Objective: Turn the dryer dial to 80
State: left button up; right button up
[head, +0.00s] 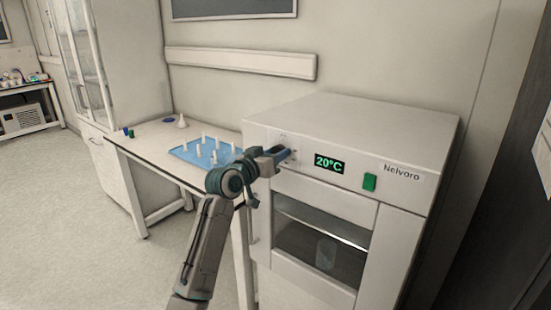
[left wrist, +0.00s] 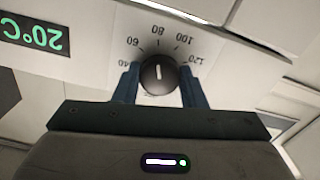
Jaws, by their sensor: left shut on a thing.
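The dryer dial (left wrist: 159,74) is a round black knob with a white line. In the left wrist view its line points toward the top of the picture, roughly at the 80 mark (left wrist: 158,31) of the printed scale. My left gripper (left wrist: 160,85) is shut on the dial, one blue finger on each side. In the head view my left gripper (head: 283,156) reaches the upper left of the dryer front and hides the dial. The dryer (head: 350,130) is a white box. Its display (head: 329,164) reads 20°C, and it appears upside down in the left wrist view (left wrist: 36,36). My right gripper is out of view.
A green switch (head: 369,182) is right of the display. The dryer's windowed door (head: 320,245) is below and closed. A white table (head: 150,146) at the left holds a blue rack (head: 205,152) with several white pegs, close to my arm. Open floor lies to the left.

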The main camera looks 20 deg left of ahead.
pick_arm(q)
jog(key=shift+f+m, duration=0.2)
jog(key=shift+m, duration=0.1)
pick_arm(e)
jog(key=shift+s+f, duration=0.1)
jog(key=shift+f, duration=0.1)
pick_arm(q)
jog(key=o, duration=1)
jog(key=shift+r, duration=0.15)
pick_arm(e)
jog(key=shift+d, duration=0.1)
pick_arm(q)
jog(key=b+v, duration=0.2)
jog(key=v, duration=0.8)
jog(key=shift+s+a, duration=0.15)
jog(key=shift+s, duration=0.25)
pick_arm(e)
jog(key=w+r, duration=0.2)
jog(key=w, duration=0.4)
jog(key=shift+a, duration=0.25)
